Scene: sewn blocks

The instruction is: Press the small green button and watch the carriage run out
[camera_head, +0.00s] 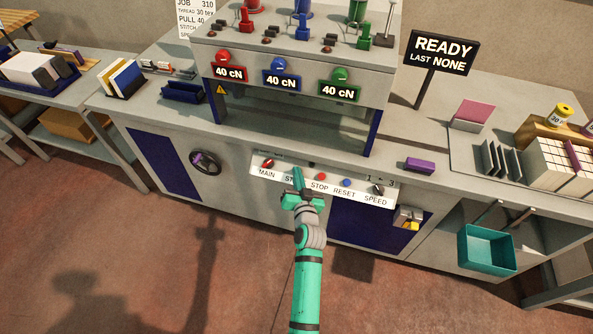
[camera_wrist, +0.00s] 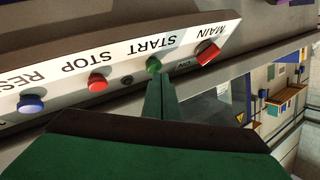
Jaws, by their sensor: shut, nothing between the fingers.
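The small green button (camera_wrist: 153,65) sits beside the START label on a white control strip (camera_wrist: 120,60), which looks upside down in the wrist view. The strip (camera_head: 285,176) also shows on the bench front in the head view, where my gripper hides the green button. My gripper (camera_head: 297,172) is green, shut and empty, pointing at the strip. In the wrist view its fingertips (camera_wrist: 158,82) end right at the green button; whether they touch it, I cannot tell. I cannot make out a carriage for certain; the bay under the machine housing is dark.
A red STOP button (camera_wrist: 98,82) and a blue RESET button (camera_wrist: 31,103) lie along the strip. The red MAIN switch (camera_wrist: 208,52) is on the green button's other side. A sign (camera_head: 441,52) reads READY, LAST NONE. A teal bin (camera_head: 486,250) hangs at right.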

